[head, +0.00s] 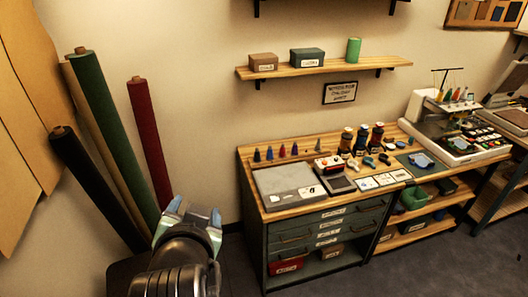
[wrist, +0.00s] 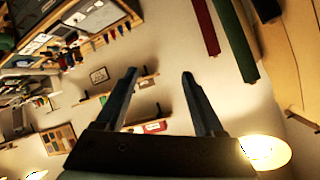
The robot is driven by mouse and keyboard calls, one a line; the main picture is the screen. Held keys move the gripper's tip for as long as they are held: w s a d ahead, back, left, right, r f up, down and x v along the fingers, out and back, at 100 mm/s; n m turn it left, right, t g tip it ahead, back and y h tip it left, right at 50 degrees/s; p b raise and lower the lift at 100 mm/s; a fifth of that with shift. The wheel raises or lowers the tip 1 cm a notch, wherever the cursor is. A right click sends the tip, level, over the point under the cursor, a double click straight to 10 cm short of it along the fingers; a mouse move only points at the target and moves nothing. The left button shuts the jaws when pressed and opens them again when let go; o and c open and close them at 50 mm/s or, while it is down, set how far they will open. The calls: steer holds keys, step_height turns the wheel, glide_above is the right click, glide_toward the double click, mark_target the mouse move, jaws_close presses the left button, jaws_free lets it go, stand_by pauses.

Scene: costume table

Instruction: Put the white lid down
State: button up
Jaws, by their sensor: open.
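My gripper (head: 193,212) is at the lower left of the head view, in front of the fabric rolls and left of the work table (head: 292,215). In the wrist view my gripper (wrist: 158,76) shows its two fingers spread apart with nothing between them. I cannot make out a white lid for certain in either view. Small white and pale blue items lie on the table top, too small to identify.
Fabric rolls, including a green roll (head: 106,135) and a red roll (head: 149,140), lean against the wall close behind my gripper. A wall shelf (head: 325,67) hangs above the table. An embroidery machine (head: 455,130) stands at right. Dark floor (head: 420,262) lies clear in front.

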steer(key=d+r+n+t, duration=0.1)
steer(key=d+r+t, duration=0.2)
steer(key=r, duration=0.6)
steer(key=d+r+t, duration=0.2)
steer(key=r+t, duration=0.1)
steer(key=r, duration=0.6)
steer(key=s+d+r+t+h, duration=0.1)
steer(key=s+d+r+t, duration=0.1)
steer(key=r, duration=0.5)
steer(key=s+d+r+n+t, duration=0.1)
steer(key=s+d+r+t, duration=0.1)
steer(key=s+r+t, duration=0.2)
steer(key=s+d+r+n+t+h, duration=0.1)
steer(key=s+r, duration=0.4)
steer(key=r, duration=0.5)
steer(key=shift+d+t+h, duration=0.3)
steer(key=shift+d+t, duration=0.6)
steer(key=shift+t, duration=0.2)
